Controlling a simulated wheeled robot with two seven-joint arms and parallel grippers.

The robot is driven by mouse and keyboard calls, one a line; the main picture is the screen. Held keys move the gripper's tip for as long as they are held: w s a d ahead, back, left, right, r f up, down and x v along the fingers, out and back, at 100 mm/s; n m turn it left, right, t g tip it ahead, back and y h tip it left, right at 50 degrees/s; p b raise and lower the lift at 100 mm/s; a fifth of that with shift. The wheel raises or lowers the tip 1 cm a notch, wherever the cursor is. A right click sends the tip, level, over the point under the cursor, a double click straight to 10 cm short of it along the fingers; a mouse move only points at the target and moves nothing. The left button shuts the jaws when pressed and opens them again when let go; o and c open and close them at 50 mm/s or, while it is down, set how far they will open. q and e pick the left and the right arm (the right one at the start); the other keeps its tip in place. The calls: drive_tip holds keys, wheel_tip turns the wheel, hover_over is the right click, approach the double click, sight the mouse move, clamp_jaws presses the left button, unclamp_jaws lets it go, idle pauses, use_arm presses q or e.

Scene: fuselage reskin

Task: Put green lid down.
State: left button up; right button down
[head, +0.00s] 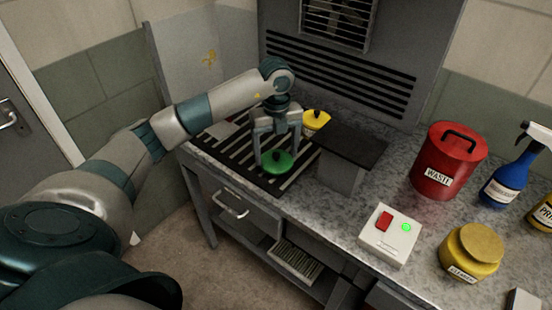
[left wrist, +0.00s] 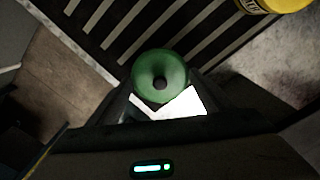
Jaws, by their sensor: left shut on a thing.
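The green lid (head: 270,166) is a round disc with a dark knob, over the front part of the black slotted grille (head: 222,148) in the worktop. My left gripper (head: 273,155) points down at it and is shut on the lid. In the left wrist view the lid (left wrist: 160,72) lies between the fingers (left wrist: 160,98), with the slotted grille (left wrist: 75,12) beneath. I cannot tell whether the lid touches the grille or hangs just above it. My right gripper is not in view.
A yellow container with a dark knob (head: 315,121) stands behind the gripper. A dark raised block (head: 350,148) is just right of it. Farther right are a white switch box (head: 390,236), a red WASTE bin (head: 448,165), a yellow jar (head: 470,252) and a blue spray bottle (head: 506,184).

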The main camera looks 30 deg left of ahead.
sight(276, 154)
use_arm(q)
drive_tip(key=shift+f+p, duration=0.65)
drive_tip(key=shift+f, duration=1.25)
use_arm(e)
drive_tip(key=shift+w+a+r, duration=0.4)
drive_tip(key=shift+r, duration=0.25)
use_arm(q)
drive_tip(key=shift+f, duration=0.2)
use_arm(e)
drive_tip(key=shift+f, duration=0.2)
use_arm(q)
drive_tip(key=o, duration=1)
drive_tip(key=shift+o, duration=0.2)
drive_tip(key=shift+r, duration=0.1)
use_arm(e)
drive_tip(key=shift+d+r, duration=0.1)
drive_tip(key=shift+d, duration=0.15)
use_arm(q)
drive_tip(key=shift+r, duration=0.15)
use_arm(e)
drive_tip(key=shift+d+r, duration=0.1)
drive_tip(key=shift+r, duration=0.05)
